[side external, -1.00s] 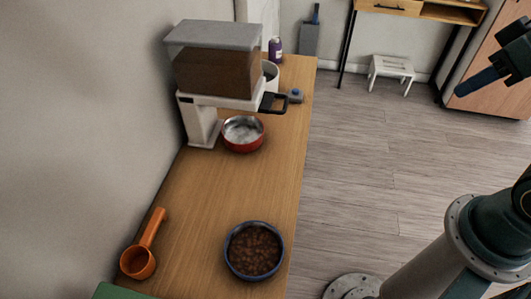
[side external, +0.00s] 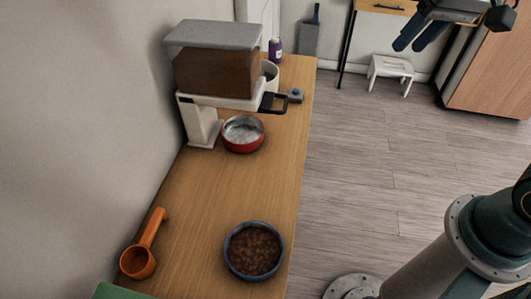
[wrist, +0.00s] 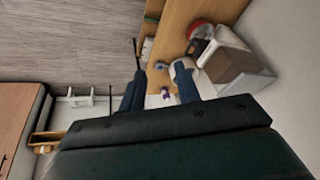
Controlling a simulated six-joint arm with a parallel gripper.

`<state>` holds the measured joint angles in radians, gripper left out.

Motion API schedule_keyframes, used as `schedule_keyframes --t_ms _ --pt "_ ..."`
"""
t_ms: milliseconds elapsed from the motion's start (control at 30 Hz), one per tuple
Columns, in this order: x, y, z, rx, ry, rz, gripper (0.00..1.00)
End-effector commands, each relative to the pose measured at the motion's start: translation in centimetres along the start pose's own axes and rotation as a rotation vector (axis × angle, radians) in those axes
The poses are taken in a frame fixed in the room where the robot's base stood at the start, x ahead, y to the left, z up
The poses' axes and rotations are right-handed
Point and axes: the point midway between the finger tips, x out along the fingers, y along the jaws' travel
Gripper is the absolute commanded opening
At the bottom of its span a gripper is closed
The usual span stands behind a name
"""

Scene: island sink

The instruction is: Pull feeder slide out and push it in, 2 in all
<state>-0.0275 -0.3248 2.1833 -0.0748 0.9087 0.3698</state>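The feeder (side external: 215,70) stands on the wooden counter against the wall, with a clear hopper of brown kibble on a white body. Its dark slide handle (side external: 272,103) sticks out to the right of the white body; how far out the slide is, I cannot tell. A red bowl (side external: 232,147) with a pale metallic inside sits under the feeder. My gripper (side external: 410,44) is high at the upper right, well away from the feeder. In the wrist view, my gripper (wrist: 160,78) has its two blue fingers apart with nothing between them. The feeder also shows there (wrist: 232,55).
A blue bowl of kibble (side external: 230,265) and an orange scoop (side external: 138,262) are on the near counter. A small grey piece with a blue top (side external: 296,96), a white canister (side external: 272,72) and a purple bottle (side external: 275,50) are near the handle. Open floor lies right of the counter.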

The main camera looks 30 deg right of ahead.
Motion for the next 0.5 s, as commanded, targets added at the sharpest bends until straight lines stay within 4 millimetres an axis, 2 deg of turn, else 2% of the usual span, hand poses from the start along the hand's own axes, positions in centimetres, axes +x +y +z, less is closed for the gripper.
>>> schedule_keyframes --t_ms 200,500 --pt "2.5 -2.1 -3.8 0.109 -0.055 -0.002 0.33" --pt "7.0 -4.7 -8.3 0.262 -0.126 0.007 0.33"
